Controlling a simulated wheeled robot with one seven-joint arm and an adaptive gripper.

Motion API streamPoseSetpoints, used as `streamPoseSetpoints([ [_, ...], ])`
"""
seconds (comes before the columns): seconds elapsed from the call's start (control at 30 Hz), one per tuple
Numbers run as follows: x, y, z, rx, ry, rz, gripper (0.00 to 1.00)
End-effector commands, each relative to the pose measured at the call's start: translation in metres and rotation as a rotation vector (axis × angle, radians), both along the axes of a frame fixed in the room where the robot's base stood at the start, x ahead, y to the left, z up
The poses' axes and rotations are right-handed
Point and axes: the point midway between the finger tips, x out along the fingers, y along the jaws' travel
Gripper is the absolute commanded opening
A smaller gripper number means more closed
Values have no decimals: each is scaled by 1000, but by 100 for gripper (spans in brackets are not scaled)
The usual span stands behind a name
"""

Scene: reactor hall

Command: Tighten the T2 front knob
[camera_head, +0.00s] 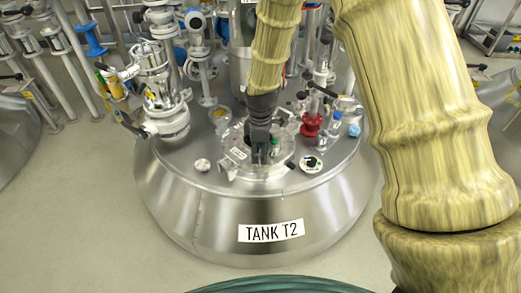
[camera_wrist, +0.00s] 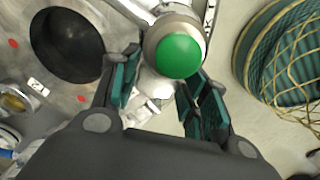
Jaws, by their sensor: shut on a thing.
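Tank T2 (camera_head: 205,215) is a polished steel vessel with a "TANK T2" label on its front. My gripper (camera_head: 262,158) reaches down onto the hatch area on its lid. In the wrist view, a knob with a bright green round cap (camera_wrist: 179,56) and a metal body sits at the far end of my gripper (camera_wrist: 160,92), between its teal-padded fingers. The fingers are closed on this knob, one on each side. The knob's lower part and the exact contact are partly hidden. In the head view my gripper hides most of the knob.
A dark round opening (camera_wrist: 68,45) lies left of the knob. A tall valve assembly (camera_head: 160,95) stands at the lid's left, and a red fitting (camera_head: 311,125) at its right. A teal coil (camera_wrist: 290,60) with netting lies off the tank. Floor around the tank is mostly clear.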

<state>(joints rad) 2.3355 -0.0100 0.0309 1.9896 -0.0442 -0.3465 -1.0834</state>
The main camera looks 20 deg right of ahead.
Motion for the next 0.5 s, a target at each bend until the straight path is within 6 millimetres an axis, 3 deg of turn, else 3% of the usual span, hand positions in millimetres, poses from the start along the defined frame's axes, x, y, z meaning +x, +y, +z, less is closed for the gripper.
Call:
streamPoseSetpoints([
  [0.07, 0, 0, 0, 0, -1, 0, 21],
  [0.1, 0, 0, 0, 0, -1, 0, 50],
  [0.2, 0, 0, 0, 0, -1, 0, 67],
  [0.5, 0, 0, 0, 0, 0, 1, 67],
])
